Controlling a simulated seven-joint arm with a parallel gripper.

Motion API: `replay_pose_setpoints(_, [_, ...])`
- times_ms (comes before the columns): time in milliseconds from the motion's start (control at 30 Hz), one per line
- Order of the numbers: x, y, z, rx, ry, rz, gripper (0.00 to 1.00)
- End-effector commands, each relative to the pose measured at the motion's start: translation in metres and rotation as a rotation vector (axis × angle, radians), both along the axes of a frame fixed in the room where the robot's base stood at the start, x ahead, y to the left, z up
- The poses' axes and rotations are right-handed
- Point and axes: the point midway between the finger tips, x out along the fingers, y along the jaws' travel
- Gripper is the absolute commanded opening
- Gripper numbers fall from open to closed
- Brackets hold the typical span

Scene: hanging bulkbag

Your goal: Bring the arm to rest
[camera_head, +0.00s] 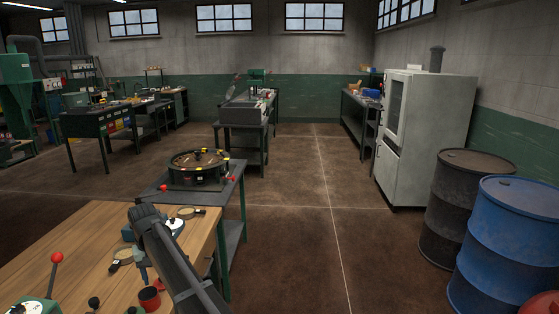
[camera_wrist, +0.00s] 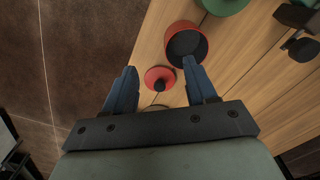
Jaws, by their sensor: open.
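My gripper (camera_head: 143,276) hangs below my dark arm over the wooden bench (camera_head: 84,249) in the head view. In the wrist view its two blue fingers stand apart, and the gripper (camera_wrist: 160,70) is open with nothing held between them. A red cup (camera_head: 150,299) with a dark inside stands on the bench, just below the gripper in the head view. In the wrist view the red cup (camera_wrist: 204,37) is beyond the right fingertip; whether they touch I cannot tell. A small red disc (camera_wrist: 153,76) shows between the fingers, apparently lower down.
Round brass-rimmed pieces (camera_head: 121,257) and a red-knobbed lever (camera_head: 57,258) are on the bench near my arm. A round dark fixture (camera_head: 198,170) stands on a metal table behind. Blue (camera_head: 507,240) and dark (camera_head: 462,200) drums stand right. The middle floor is clear.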

Motion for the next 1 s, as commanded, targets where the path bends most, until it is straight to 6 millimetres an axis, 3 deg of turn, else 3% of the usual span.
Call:
replay_pose_setpoints(33, [0.006,-0.032,-0.019,-0.003,0.003,-0.027,0.56])
replay_pose_setpoints(267, [0.035,-0.151,-0.089,-0.002,0.003,-0.14,0.56])
replay_pose_setpoints(467, [0.04,-0.255,-0.143,-0.001,0.003,-0.239,0.56])
replay_pose_setpoints(767, [0.012,-0.401,-0.21,0.0,0.0,-0.386,0.56])
replay_pose_setpoints(1000, [-0.033,-0.499,-0.25,0.0,0.0,-0.499,0.56])
